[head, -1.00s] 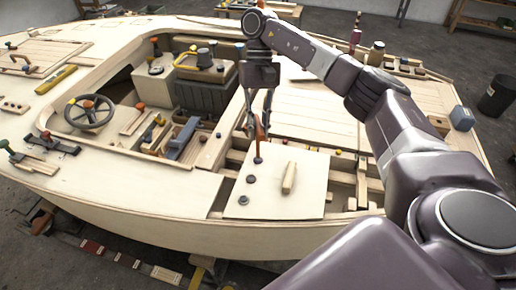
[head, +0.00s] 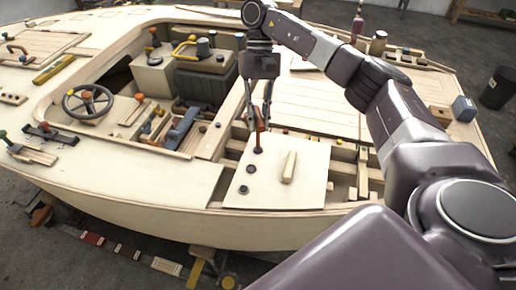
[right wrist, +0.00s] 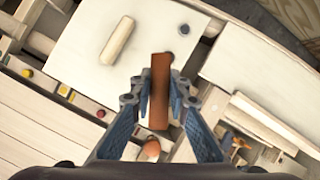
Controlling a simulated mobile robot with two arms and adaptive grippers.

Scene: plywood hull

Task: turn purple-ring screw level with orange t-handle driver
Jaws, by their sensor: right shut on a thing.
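My right gripper (head: 260,117) is shut on the orange T-handle driver (head: 260,136) above the pale hatch panel (head: 308,185). The driver's orange bar also shows between the fingers in the right wrist view (right wrist: 160,92). In the head view the driver points down, its lower end at a dark screw head (head: 258,150) near the panel's left edge. I cannot tell whether they touch, and no purple ring can be made out clearly. Two more dark heads sit nearer the front, one in the middle (head: 251,168) and one lowest (head: 243,189). My left gripper is out of view.
Open framing with small parts lies behind and right of the panel. A steering wheel (head: 88,102) and dark seat (head: 205,85) are to the left. The front-left deck (head: 120,175) is clear.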

